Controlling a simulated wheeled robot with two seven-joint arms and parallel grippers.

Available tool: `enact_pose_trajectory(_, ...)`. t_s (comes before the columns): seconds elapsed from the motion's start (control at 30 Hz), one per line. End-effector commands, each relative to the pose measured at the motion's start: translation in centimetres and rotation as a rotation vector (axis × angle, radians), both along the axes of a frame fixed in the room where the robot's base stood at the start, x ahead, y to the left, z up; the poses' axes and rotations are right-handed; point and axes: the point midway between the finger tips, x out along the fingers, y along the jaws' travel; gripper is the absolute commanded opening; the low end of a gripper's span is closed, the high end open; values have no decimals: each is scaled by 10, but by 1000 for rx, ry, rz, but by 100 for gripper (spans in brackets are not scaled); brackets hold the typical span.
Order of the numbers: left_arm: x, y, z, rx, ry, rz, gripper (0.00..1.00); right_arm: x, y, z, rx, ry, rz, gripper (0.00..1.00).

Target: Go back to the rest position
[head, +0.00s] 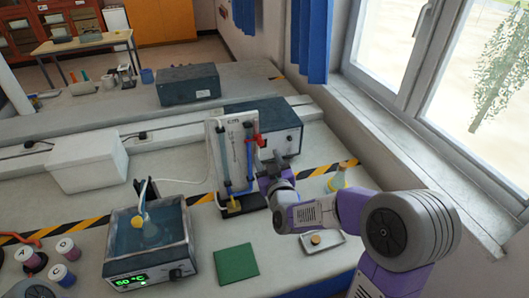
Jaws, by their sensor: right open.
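My right arm comes in from the right, and its dark gripper (273,168) is above the bench at the middle right. It is close to the white board (212,150) with blue tubes and a red clip, on a black base. I cannot tell whether it touches that apparatus. The gripper is open and I see nothing held in it, though the fingers are small and partly merge with the dark box behind. My left gripper is not in view.
A water bath (119,269) with a flask stands front left, beside several labelled pots (63,276). A green mat (236,263) lies in front. A small tray (323,244) lies under my right arm, near a yellowish flask (338,178). A white box (88,163) and dark box (268,130) stand behind.

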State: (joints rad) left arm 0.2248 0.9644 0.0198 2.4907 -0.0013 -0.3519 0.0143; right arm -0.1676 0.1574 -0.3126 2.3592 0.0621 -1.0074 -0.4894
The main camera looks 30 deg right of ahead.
Motion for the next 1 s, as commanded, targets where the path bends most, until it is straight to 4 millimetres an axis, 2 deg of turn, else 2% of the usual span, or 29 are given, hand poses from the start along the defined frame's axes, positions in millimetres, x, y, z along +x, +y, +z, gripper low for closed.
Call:
enact_pose_trajectory(0.13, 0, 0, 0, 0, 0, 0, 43, -8, 2, 0, 1, 0, 0, 50)
enact_pose_trajectory(0.67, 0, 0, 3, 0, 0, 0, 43, -8, 2, 2, 0, 0, 0, 50)
enact_pose_trajectory(0.77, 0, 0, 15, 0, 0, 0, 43, -8, 2, 15, 0, 0, 0, 50)
enact_pose_trajectory(1.0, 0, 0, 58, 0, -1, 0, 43, -8, 2, 58, 0, 0, 0, 50)
